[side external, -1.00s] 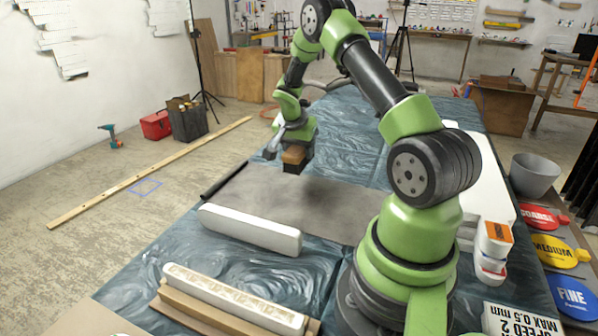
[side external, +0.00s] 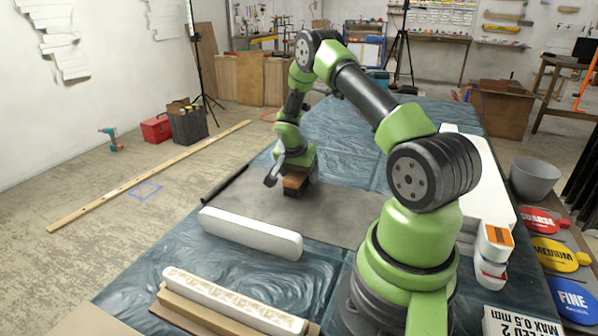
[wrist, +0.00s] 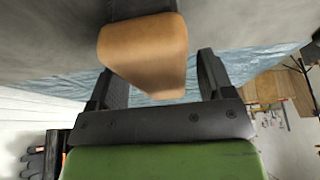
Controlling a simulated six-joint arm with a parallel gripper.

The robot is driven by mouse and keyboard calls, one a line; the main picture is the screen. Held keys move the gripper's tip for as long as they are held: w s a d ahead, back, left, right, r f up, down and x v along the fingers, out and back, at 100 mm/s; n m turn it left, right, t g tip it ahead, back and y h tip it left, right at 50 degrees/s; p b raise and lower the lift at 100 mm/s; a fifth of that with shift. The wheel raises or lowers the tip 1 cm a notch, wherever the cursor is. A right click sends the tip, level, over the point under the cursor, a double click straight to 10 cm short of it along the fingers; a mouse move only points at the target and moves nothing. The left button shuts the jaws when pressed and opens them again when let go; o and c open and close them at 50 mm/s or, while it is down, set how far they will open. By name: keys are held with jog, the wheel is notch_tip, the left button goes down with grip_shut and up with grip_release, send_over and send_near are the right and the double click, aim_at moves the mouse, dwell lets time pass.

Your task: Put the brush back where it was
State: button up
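The brush is a tan wooden block (side external: 295,181) with a dark lower part, at the far left of the grey mat (side external: 330,212) in the side view. It appears to rest on the mat. In the wrist view the wooden block (wrist: 145,48) fills the space ahead of my gripper (wrist: 163,75), its dark part beyond it. A gap shows between the block and the right finger; the left fingertip is partly hidden behind the block. My gripper looks open around the brush. In the side view my gripper (side external: 291,172) is low over the brush, its fingers hard to make out.
A black rod (side external: 225,183) lies on the mat's left edge. A long white block (side external: 250,232) lies in front of the mat. A patterned relief strip (side external: 235,300) lies on a board nearer the camera. The mat's middle is clear.

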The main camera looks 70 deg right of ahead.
jog(key=shift+r, duration=0.15)
jog(key=a+r+n+t+y, duration=0.1)
jog(key=a+r+n, duration=0.1)
jog(key=a+r, duration=0.7)
jog(key=a+r+n+t, duration=0.15)
jog(key=a+r, duration=0.35)
jog(key=r, duration=0.7)
jog(key=s+a+r+n+t+y, duration=0.2)
jog(key=s+a+r+n, duration=0.1)
jog(key=s+a+n, duration=0.2)
jog(key=s+a+r+n+t+y, duration=0.2)
jog(key=s+a, duration=0.6)
jog(key=a, duration=0.5)
notch_tip(320, 180, up, 2)
jog(key=n+y, duration=0.1)
jog(key=n, duration=0.2)
jog(key=shift+s+r+t+y, duration=0.2)
jog(key=shift+s+t+y, duration=0.1)
jog(key=shift+s+t, duration=0.05)
jog(key=shift+n, duration=0.25)
